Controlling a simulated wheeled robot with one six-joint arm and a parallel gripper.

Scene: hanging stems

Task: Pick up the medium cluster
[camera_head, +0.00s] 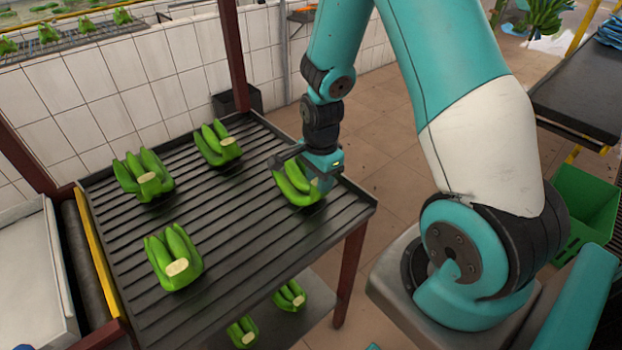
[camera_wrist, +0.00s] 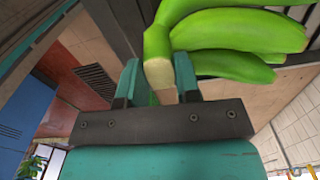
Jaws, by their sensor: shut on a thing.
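Green banana clusters lie on a dark ribbed table (camera_head: 235,240). My gripper (camera_head: 308,172) is at the right part of the table, shut on a green cluster (camera_head: 290,188). In the wrist view my gripper (camera_wrist: 160,85) has its teal fingers on either side of the stem end of this cluster (camera_wrist: 225,35), whose fingers spread up and right. I cannot tell from the head view whether the cluster touches the table. Other clusters on the table are at the back left (camera_head: 143,177), back middle (camera_head: 217,143) and front left (camera_head: 173,258). My gripper hides part of the held cluster.
Two clusters (camera_head: 289,296) (camera_head: 242,332) lie on a lower shelf under the table. Dark red posts (camera_head: 233,55) rise at the table's edges. A green crate (camera_head: 585,200) and a dark-topped stand (camera_head: 580,100) are at the right. A roller (camera_head: 82,265) borders the left side.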

